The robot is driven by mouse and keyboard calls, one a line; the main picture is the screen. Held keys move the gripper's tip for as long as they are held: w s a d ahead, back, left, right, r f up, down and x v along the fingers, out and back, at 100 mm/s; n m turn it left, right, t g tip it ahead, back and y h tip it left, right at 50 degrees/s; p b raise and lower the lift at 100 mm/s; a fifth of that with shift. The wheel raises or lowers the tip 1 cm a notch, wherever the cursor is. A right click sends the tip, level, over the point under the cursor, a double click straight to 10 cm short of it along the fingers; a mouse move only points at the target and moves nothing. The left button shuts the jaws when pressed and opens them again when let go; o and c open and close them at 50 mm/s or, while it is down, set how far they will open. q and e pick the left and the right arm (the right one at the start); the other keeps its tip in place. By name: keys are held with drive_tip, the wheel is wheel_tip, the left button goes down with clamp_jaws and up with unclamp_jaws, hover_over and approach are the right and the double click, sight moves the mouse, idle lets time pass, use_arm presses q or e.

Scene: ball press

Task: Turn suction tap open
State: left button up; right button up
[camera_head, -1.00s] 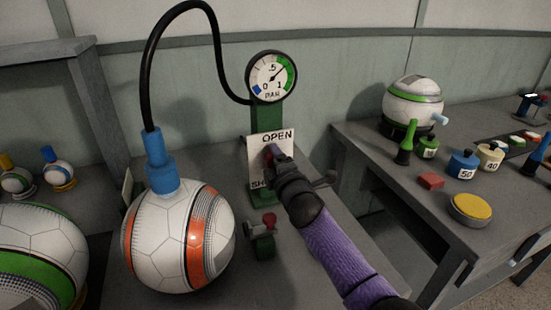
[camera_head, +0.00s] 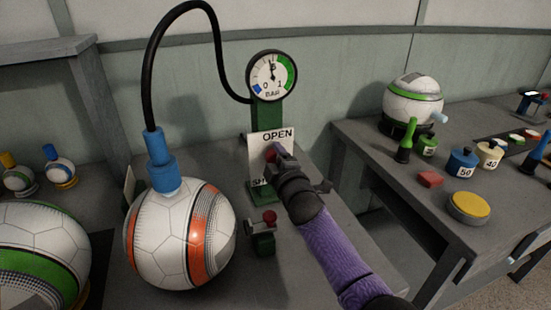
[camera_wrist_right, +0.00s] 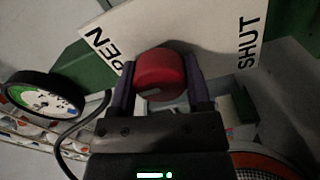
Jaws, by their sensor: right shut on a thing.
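The suction tap has a red knob (camera_wrist_right: 160,72), which sits in front of a white plate (camera_head: 259,146) lettered OPEN at the top and SHUT at the bottom, partly covered by my gripper. My right gripper (camera_head: 278,151) is shut on this red knob; in the wrist view its two purple fingers flank the knob. The knob is near the OPEN end in the head view. The gauge (camera_head: 272,77) above, on a green post, has its needle pointing nearly straight up. My left gripper is not in view.
A white and orange ball (camera_head: 180,240) stands left of the tap with a blue fitting (camera_head: 160,165) and black hose (camera_head: 150,70) on top. A smaller red-knobbed fitting (camera_head: 264,232) stands just below my right gripper. Another bench (camera_head: 400,185) with weights lies right, across a gap.

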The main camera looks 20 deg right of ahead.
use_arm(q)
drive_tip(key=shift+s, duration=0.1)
use_arm(e)
drive_tip(key=shift+f, duration=0.1)
drive_tip(key=o, duration=1.3)
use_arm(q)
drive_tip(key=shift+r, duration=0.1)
use_arm(e)
drive_tip(key=shift+s+p, duration=0.35)
use_arm(q)
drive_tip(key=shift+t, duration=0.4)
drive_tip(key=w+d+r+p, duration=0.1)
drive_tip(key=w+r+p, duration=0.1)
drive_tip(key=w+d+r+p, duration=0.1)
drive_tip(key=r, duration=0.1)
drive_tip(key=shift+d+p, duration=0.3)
drive_tip(key=shift+p, duration=0.1)
use_arm(e)
drive_tip(key=s, duration=0.9)
drive_tip(key=shift+s+d, duration=0.15)
drive_tip(key=shift+d, duration=0.05)
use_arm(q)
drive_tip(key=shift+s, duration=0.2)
